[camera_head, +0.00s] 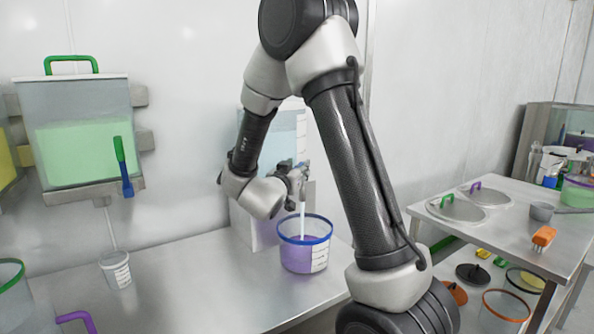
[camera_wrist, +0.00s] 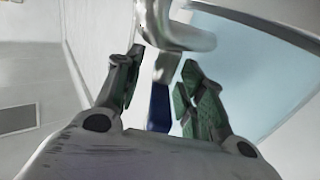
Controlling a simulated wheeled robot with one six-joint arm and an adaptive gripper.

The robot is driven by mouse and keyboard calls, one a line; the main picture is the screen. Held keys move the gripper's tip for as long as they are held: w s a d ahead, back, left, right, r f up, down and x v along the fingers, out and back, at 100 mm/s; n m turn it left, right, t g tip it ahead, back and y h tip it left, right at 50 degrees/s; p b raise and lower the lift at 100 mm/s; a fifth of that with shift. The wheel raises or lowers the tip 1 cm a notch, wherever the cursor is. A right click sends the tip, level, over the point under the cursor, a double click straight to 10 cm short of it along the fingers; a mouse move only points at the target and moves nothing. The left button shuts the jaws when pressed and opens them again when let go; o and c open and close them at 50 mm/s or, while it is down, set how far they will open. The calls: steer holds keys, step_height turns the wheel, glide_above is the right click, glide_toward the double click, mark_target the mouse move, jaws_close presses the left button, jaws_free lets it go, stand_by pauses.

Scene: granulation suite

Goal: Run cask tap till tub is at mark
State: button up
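The tub (camera_head: 304,258) is clear with a blue rim and a white scale on its side. It stands on the steel bench and holds purple liquid over much of its height; I cannot tell which line is the mark. A pale stream (camera_head: 302,222) runs from the tap above into the tub. The cask (camera_head: 301,122) with pale blue contents is partly hidden behind my arm. My gripper (camera_head: 296,184) is at the tap. In the wrist view, its fingers (camera_wrist: 158,90) stand apart on either side of the blue tap handle (camera_wrist: 159,108), with gaps visible.
Another cask (camera_head: 80,115) with green liquid hangs at left, with a green-and-blue handle; a thin pale line runs below it to a small cup (camera_head: 116,270). A purple handle (camera_head: 76,319) is at front left. A side table (camera_head: 515,235) with lids stands right.

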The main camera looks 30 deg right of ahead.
steer(key=v, duration=1.2)
stand_by(0.6)
